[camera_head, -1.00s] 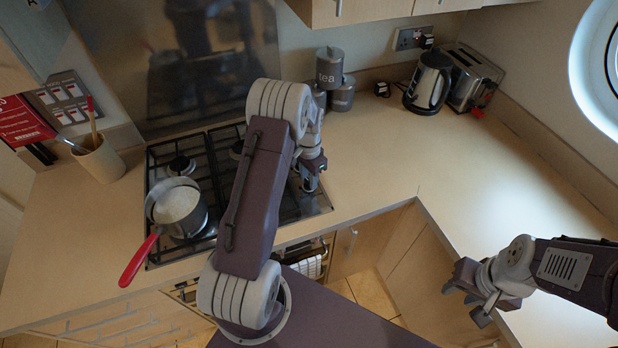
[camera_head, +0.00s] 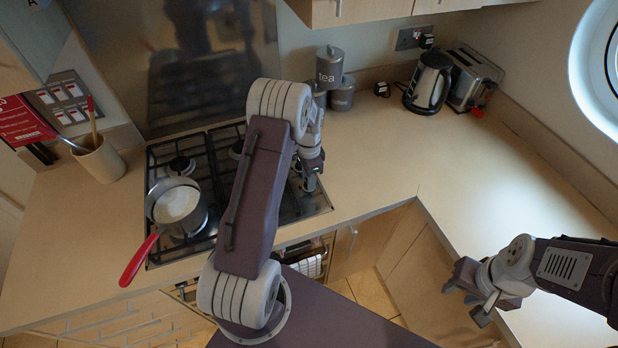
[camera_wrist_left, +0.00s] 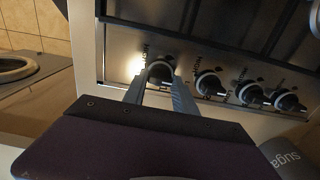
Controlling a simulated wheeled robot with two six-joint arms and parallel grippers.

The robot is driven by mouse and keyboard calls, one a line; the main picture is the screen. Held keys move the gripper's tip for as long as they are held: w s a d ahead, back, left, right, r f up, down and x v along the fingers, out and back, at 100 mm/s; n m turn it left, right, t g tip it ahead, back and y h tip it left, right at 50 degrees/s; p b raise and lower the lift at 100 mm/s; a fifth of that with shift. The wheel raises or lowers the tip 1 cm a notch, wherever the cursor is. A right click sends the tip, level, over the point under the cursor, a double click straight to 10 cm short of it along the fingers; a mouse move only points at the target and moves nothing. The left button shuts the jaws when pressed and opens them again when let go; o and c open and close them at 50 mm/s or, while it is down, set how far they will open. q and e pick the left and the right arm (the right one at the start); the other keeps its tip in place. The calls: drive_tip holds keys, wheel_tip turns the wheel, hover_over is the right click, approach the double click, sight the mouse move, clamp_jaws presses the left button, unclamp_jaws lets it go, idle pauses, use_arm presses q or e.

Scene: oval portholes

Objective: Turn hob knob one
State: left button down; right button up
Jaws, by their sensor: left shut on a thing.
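The hob (camera_head: 215,190) is a dark steel panel with black grates on the counter. In the left wrist view a row of several dark knobs runs along its edge. My left gripper (camera_head: 309,184) is low at the right end of the hob. In the left wrist view its fingers (camera_wrist_left: 159,82) are closed on the knob (camera_wrist_left: 160,69) at the left end of the row, partly covering it. The neighbouring knob (camera_wrist_left: 210,83) is clear of the fingers. My right gripper (camera_head: 468,298) hangs open and empty near the right counter's edge.
A pan (camera_head: 178,204) with a red handle (camera_head: 138,262) sits on the hob's left side. A utensil pot (camera_head: 101,161) stands left of the hob. Canisters (camera_head: 329,68), a kettle (camera_head: 428,82) and a toaster (camera_head: 471,77) stand at the back. The right counter is mostly bare.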

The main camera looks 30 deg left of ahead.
use_arm(q)
drive_tip(key=c, duration=1)
unclamp_jaws()
wheel_tip(320, 180, up, 9)
drive_tip(key=b, duration=0.1)
drive_tip(key=shift+b, duration=0.3)
